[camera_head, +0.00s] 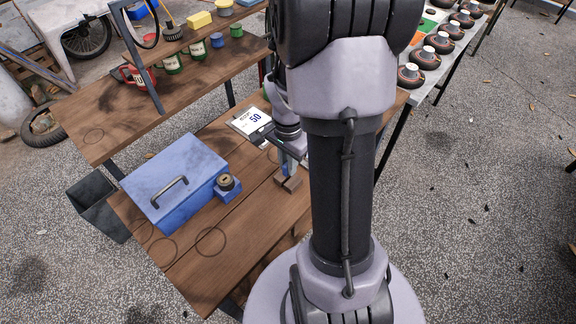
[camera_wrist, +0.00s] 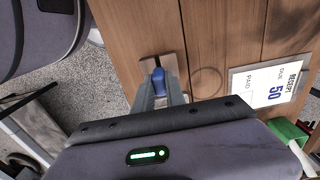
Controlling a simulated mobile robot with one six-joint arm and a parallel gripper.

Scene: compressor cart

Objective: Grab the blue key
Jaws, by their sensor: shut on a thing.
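The blue key (camera_wrist: 158,82) shows in the wrist view as a blue piece between the fingers of my gripper (camera_wrist: 158,78), which is shut on it. Its lower part is hidden. A small wooden block (camera_wrist: 149,63) is right at the fingertips. I cannot tell whether the key still touches the block. In the head view my gripper (camera_head: 287,166) points down just above the wooden block (camera_head: 288,184) on the table, partly beside my arm; the key cannot be made out clearly there.
A receipt card (camera_head: 249,121) lies behind my gripper. A shelf (camera_head: 110,110) with cans is at the back. The table's front is clear.

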